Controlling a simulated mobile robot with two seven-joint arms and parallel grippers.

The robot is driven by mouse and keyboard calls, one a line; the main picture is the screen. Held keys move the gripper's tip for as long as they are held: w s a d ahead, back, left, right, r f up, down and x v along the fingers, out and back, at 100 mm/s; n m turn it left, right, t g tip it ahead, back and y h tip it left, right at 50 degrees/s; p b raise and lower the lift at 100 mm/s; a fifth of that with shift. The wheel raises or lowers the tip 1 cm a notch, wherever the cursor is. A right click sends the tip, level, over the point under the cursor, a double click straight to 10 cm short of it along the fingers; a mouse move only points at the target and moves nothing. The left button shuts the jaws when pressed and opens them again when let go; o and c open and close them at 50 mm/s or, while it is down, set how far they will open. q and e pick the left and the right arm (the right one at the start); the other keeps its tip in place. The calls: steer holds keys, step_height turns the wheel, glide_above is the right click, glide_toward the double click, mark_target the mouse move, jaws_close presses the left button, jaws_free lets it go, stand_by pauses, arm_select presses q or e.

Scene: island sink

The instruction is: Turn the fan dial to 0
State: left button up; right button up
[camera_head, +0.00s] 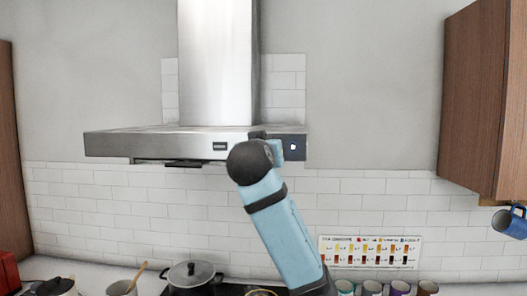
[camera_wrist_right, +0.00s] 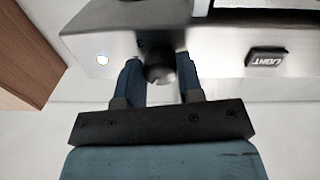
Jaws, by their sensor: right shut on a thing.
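The range hood (camera_head: 150,143) is a steel canopy on the back wall. Its fan dial (camera_wrist_right: 159,68) is a dark round knob on the front face; in the wrist view, where the hood appears upside down, it sits between my two blue fingers. My right gripper (camera_wrist_right: 160,80) is shut on the dial. In the head view my right arm rises from below to the hood's right part, and my wrist hides the dial. Any dial markings are too dark or hidden to read. My left gripper is in neither view.
A black light switch (camera_wrist_right: 266,58) and a small white light (camera_wrist_right: 102,59) flank the dial. Below stand a lidded pot (camera_head: 191,273) and several cups or jars. A wooden cabinet (camera_head: 487,95) and a blue mug (camera_head: 510,222) are at right.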

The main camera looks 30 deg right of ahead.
steer(key=shift+n, duration=3.2)
steer(key=o, duration=0.9)
